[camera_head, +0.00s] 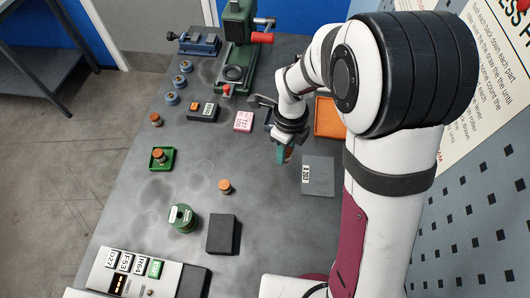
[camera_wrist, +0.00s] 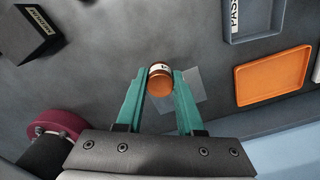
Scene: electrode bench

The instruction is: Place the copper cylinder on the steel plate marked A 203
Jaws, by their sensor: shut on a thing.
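My gripper (camera_head: 285,156) hangs over the bench, just left of the grey steel plate (camera_head: 320,178). The plate lies flat, with a white label reading A 203 at its left edge. In the wrist view, the teal fingers of my gripper (camera_wrist: 160,84) are shut on a copper cylinder (camera_wrist: 160,81) with a white label band. The cylinder is at the fingertips, and the fingers hide it in the head view. A paler square (camera_wrist: 201,88) shows behind the fingers; I cannot tell whether it is the plate.
An orange tray (camera_head: 328,128) lies beyond the plate, partly behind my arm. Other copper pieces stand on the bench (camera_head: 225,188) and on a green tray (camera_head: 171,166). A dark block (camera_head: 223,236) and green spool (camera_head: 183,220) stand nearer. A green press (camera_head: 238,50) stands behind.

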